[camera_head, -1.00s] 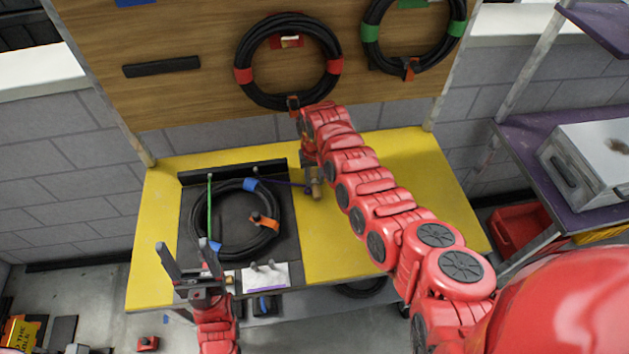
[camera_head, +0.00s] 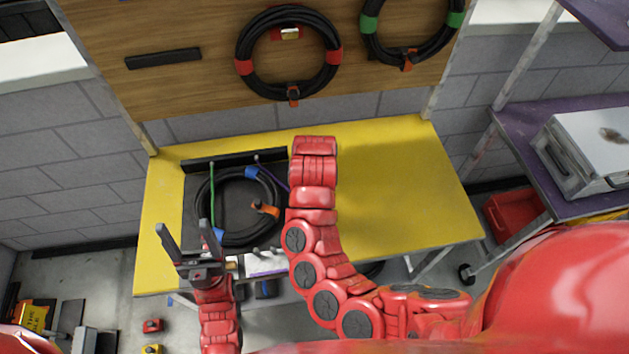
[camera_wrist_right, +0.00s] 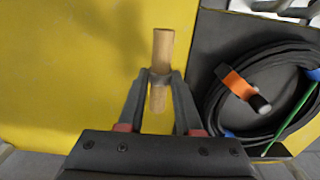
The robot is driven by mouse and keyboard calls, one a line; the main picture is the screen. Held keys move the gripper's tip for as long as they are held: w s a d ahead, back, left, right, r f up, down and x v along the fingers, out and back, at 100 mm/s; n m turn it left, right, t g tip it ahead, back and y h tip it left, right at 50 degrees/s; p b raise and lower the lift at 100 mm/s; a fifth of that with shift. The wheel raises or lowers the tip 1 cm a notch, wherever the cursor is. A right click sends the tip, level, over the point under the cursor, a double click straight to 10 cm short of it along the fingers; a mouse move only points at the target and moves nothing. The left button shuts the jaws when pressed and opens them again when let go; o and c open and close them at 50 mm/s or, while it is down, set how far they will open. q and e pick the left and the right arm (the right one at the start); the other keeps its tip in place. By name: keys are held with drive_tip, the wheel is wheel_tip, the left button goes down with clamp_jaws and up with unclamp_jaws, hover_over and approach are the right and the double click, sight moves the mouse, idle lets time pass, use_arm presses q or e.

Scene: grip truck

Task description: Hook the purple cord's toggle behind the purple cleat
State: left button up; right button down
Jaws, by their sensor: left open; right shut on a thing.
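The toggle is a short wooden peg (camera_wrist_right: 163,45), seen in the right wrist view between the fingertips of my right gripper (camera_wrist_right: 160,80). That gripper is shut on it above the yellow tabletop; in the head view my right arm hides both. The purple cord (camera_head: 272,174) runs from the black rail down to the right, behind my right arm. The cleat is a white plate with a purple stripe and grey prongs (camera_head: 265,263), at the mat's front edge and partly covered by my right arm. My left gripper (camera_head: 182,227) is open and empty, left of the cleat.
A black cable coil (camera_head: 208,222) with blue bands and an orange clip (camera_head: 265,209) lies on the dark mat. A green cord (camera_head: 211,190) crosses it on the left. The yellow tabletop (camera_head: 395,190) is clear at right. Coils hang on the wooden board behind.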

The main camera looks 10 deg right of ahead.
drive_tip(key=shift+s+a+r, duration=0.1)
drive_tip(key=shift+s+r, duration=0.05)
drive_tip(key=shift+s, duration=0.6)
drive_tip(key=shift+s+r+p, duration=0.15)
drive_tip(key=shift+r+p, duration=0.1)
drive_tip(key=shift+p, duration=0.15)
wheel_tip(320, 180, up, 4)
drive_tip(key=p, duration=0.4)
drive_tip(key=shift+p, duration=0.3)
drive_tip(key=shift+f, duration=0.1)
drive_tip(key=shift+w+f+b, duration=0.1)
drive_tip(key=shift+w+b, duration=0.2)
drive_tip(key=shift+w, duration=0.25)
drive_tip(key=s+a+n+p, duration=0.3)
drive_tip(key=s+a+n, duration=0.9)
drive_tip(key=n, duration=0.6)
drive_tip(key=a, duration=0.2)
drive_tip(key=shift+a, duration=0.3)
